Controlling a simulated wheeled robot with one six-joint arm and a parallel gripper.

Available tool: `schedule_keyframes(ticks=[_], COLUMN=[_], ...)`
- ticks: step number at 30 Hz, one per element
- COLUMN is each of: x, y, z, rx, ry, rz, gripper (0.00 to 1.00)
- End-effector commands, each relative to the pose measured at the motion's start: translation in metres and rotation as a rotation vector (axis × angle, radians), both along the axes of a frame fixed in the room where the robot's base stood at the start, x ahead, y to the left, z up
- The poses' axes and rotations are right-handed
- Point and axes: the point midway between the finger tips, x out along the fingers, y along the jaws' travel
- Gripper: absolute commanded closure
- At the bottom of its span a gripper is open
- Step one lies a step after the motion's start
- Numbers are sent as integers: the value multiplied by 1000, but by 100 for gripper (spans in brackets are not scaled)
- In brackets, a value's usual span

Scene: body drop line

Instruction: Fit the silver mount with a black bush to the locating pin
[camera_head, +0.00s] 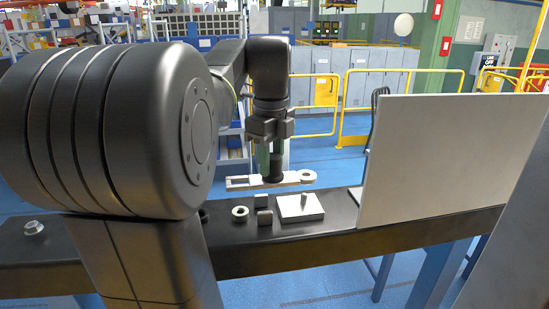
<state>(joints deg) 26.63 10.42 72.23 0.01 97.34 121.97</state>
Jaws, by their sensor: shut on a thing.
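The silver mount (292,178) is a flat bar with a ring at its right end. A black bush (274,172) stands up from its middle. My gripper (271,152) points down and is shut on the mount at the black bush; the exact finger contact is hard to see. The mount is level, above the dark beam. The locating pin (304,198) is a short upright stub on a pale square block (293,209). The block rests on the beam, below and a little right of the bush. The mount appears to be apart from the pin.
The dark beam (345,214) runs across the view. A grey ring (240,213) and small grey blocks (264,217) lie left of the pin block. A nut (34,228) lies far left. A large pale panel (445,160) stands at the right. Yellow rails (405,71) are behind.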

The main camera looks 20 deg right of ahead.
Motion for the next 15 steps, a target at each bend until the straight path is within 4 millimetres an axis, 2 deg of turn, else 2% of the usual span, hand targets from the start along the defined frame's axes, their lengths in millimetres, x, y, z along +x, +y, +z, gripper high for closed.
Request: schedule_keyframes(ticks=[5, 15], x=[3, 2], y=[2, 1], z=[0, -23], rx=[0, -1], ry=[0, 1], rz=[1, 1], gripper=[99, 99])
